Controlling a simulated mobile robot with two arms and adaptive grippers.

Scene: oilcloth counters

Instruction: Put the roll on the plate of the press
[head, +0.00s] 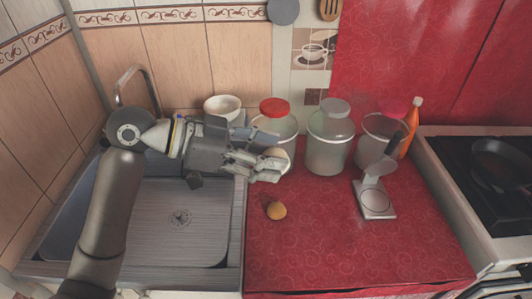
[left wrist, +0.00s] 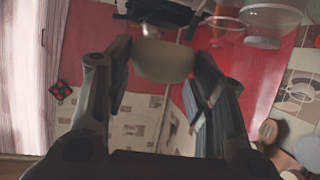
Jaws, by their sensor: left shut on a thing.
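My left gripper (head: 268,166) is over the left edge of the red counter, near the jars. It is shut on a pale, rounded roll (head: 277,154), which is partly hidden by the fingers. In the left wrist view the roll (left wrist: 163,61) sits between the two fingertips. The press (head: 375,198) stands on the counter to the right of the gripper, apart from it. Its lid (head: 381,166) is raised, its dark handle points up, and its round pale plate faces up. My right gripper is not in view.
A small brown round thing (head: 276,210) lies on the counter below the gripper. Several jars line the back, including a red-lidded one (head: 275,108) close behind the gripper. An orange bottle (head: 411,127) stands near the stove (head: 470,180). The front of the counter is clear.

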